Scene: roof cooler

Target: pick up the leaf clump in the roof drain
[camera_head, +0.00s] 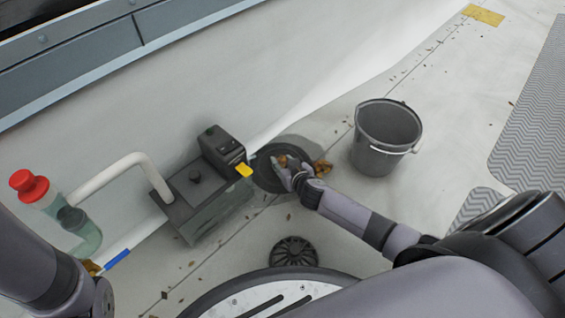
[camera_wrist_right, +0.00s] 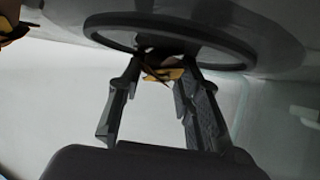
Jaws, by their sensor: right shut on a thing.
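The roof drain is a dark round ring (camera_head: 262,176) set in the pale roof, right of the grey pump box; its rim also arches across the top of the right wrist view (camera_wrist_right: 240,48). My right gripper (camera_head: 285,172) reaches over the drain. In the right wrist view its two fingers (camera_wrist_right: 155,85) are shut on a brown and yellow leaf clump (camera_wrist_right: 165,73), held between the fingertips at the ring. Part of the clump (camera_head: 282,160) shows past the fingers in the head view.
More brown leaves (camera_head: 322,168) lie right of my gripper. A grey bucket (camera_head: 375,160) stands right of the drain. A black domed grate (camera_head: 294,252) sits nearer me.

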